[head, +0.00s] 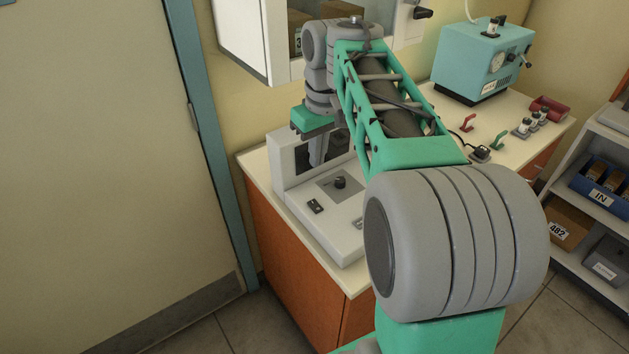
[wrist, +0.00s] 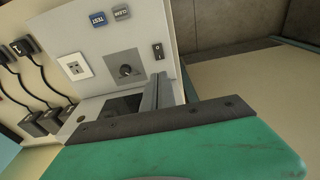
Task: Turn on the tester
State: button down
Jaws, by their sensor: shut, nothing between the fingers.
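The tester (head: 345,242) is a pale grey box on the counter, with a sloping front panel and a raised back. Its panel carries a dark knob (head: 340,183) and a black rocker switch (head: 316,206). My gripper (head: 317,163) is shut and empty at the raised back part of the tester. In the wrist view its fingers (wrist: 162,76) point toward the panel near the knob and switch, apparently not touching them.
A white cabinet (head: 243,38) hangs above the tester. A teal machine (head: 478,62) stands at the counter's back right, with red and green handles nearby. A shelf unit (head: 612,150) stands at right, a door (head: 95,150) at left.

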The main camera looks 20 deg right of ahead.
aim_at(313, 201)
jog(key=f, duration=0.4)
jog(key=w+f, duration=0.1)
jog(key=f, duration=0.8)
jog(key=shift+w+a+f, duration=0.2)
jog(key=shift+w, duration=0.05)
jog(key=shift+d+p, duration=0.15)
jog(key=shift+p, duration=0.15)
